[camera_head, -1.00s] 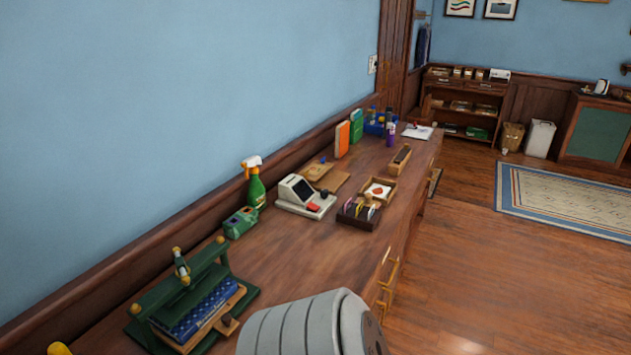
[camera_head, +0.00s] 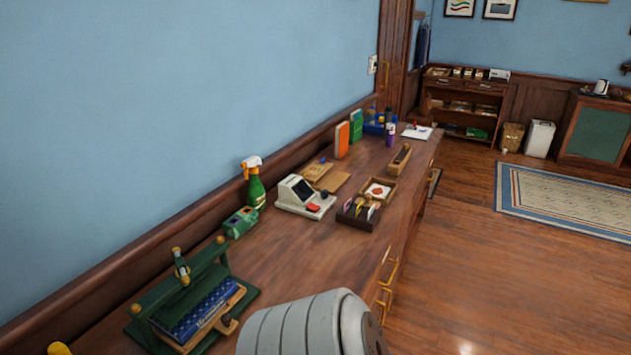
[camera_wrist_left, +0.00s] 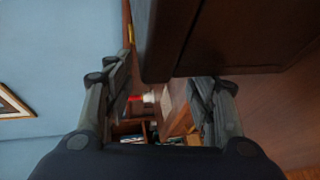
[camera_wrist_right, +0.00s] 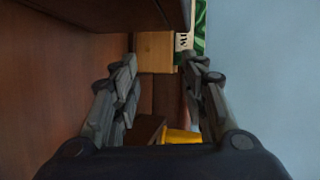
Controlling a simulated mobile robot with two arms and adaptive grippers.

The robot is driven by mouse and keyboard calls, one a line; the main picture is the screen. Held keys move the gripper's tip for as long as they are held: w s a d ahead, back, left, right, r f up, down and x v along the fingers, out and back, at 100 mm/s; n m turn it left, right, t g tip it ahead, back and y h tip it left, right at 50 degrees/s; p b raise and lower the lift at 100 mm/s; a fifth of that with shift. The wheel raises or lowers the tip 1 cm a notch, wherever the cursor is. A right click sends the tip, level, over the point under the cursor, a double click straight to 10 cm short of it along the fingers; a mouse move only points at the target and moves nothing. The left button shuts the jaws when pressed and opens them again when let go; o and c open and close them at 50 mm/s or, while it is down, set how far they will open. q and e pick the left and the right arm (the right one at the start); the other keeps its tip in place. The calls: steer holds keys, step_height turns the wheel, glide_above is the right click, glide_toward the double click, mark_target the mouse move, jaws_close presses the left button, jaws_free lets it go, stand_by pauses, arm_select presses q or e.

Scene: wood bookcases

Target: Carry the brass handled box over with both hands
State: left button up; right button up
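I cannot make out a box with brass handles for certain in any view. My left gripper (camera_wrist_left: 168,78) is open in the left wrist view, with nothing between its fingers. A large dark brown wooden body (camera_wrist_left: 235,35) stands close above its right finger; I cannot tell what it belongs to. My right gripper (camera_wrist_right: 160,68) is open and empty in the right wrist view. A light wooden block or box (camera_wrist_right: 154,52) and a green item with white lettering (camera_wrist_right: 198,35) show beyond its fingertips. Neither gripper shows in the head view.
A long wooden counter (camera_head: 290,255) with brass drawer handles runs along the blue wall. It carries a green press (camera_head: 190,300), spray bottle (camera_head: 255,185), card terminal (camera_head: 304,197) and dark organizer (camera_head: 358,213). Open floor (camera_head: 480,270) lies to the right, with a rug (camera_head: 565,200).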

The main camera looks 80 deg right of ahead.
arm_select(q)
steer(key=v, duration=1.2)
arm_select(e)
steer(key=v, duration=1.2)
